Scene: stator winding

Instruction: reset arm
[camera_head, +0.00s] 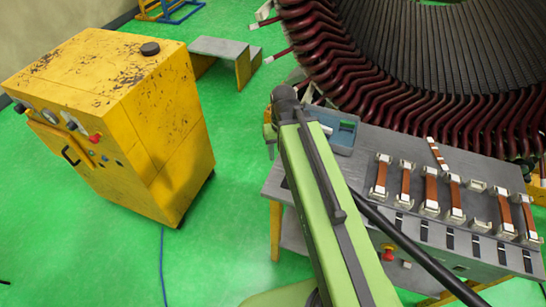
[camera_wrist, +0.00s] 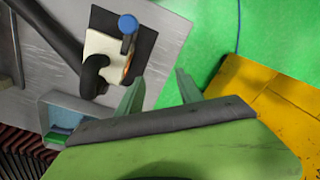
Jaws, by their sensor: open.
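My green arm (camera_head: 330,215) reaches up and forward over the left end of the grey workbench (camera_head: 385,148) in the head view. Its end is beside a blue-grey tray (camera_head: 345,135), and the gripper is mostly hidden there behind my wrist. In the wrist view, the two green fingers of my gripper (camera_wrist: 160,82) are spread apart with nothing between them. A dark square plate with a cream block (camera_wrist: 103,48) and a blue round knob (camera_wrist: 128,24) lies just beyond the left finger. The blue tray also shows in the wrist view (camera_wrist: 85,104), left of the fingers.
Several orange-brown strips (camera_head: 431,190) in metal holders line the workbench to the right. The large stator with dark red windings (camera_head: 330,45) stands behind it. A yellow cabinet (camera_head: 120,120) stands left, with open green floor (camera_head: 225,200) between it and the bench.

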